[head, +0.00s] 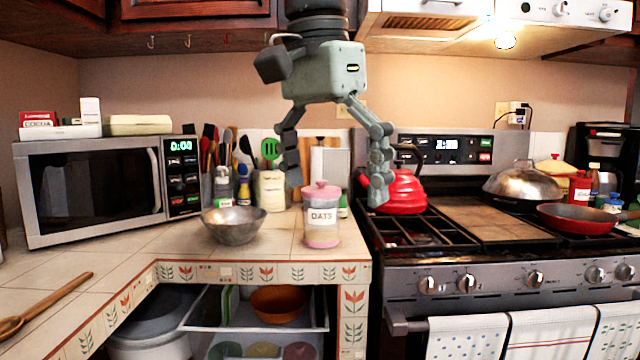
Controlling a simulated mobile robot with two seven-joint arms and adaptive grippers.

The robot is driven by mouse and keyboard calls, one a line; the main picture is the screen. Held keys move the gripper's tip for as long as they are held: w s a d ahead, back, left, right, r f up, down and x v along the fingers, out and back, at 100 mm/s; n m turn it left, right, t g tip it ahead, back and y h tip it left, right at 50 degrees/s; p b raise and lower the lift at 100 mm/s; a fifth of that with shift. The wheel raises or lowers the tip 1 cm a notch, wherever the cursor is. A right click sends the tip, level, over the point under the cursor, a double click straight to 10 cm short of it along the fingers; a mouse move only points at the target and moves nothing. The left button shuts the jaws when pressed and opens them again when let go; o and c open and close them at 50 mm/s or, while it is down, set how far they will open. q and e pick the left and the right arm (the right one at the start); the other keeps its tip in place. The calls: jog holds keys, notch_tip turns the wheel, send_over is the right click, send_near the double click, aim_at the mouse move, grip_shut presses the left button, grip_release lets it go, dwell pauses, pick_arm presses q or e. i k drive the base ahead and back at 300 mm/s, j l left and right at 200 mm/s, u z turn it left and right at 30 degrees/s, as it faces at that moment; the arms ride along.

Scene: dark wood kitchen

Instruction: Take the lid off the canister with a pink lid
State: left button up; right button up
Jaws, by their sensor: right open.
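The canister (321,232) stands upright on the tiled counter, near its front right corner. It is clear with a white OATS label and a pink band at the bottom. Its pink lid (321,190) with a round knob sits on top. My right gripper (335,200) comes down from above with its fingers spread wide, one to the left of the lid and one to the right. It is open and holds nothing. I cannot tell from this one view how far the fingers are from the lid in depth. My left gripper is not in view.
A metal bowl (234,225) stands just left of the canister. A utensil crock (271,190) and bottles are behind. The stove with a red kettle (404,192) is to the right. A wooden spoon (45,303) lies at the left; the counter between is clear.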

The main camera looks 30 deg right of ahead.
aim_at(321, 191)
jog(key=i+l, duration=1.1)
jog(key=i, duration=0.2)
